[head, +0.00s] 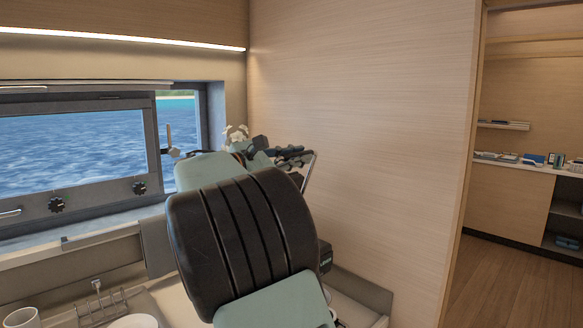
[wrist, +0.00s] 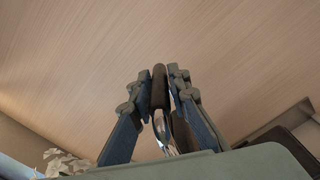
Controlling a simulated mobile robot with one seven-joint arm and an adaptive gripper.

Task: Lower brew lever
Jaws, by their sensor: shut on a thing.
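My gripper (wrist: 159,78) shows in the wrist view with one finger on each side of a brown lever handle (wrist: 160,92). The fingers are shut on this handle, which stands upright between them above a shiny metal part. In the head view, my gripper (head: 288,157) is partly hidden behind my arm, near the wood wall. A thin metal rod beside its tips seems to be part of the lever. A dark machine (head: 325,257) shows only as a small piece beside my arm; the rest is hidden.
White flowers (head: 237,134) stand close to the gripper by the window (head: 75,145). A white mug (head: 22,317), a wire rack (head: 100,305) and a plate (head: 134,322) are on the counter at lower left. The wood wall (head: 370,110) rises close behind the gripper.

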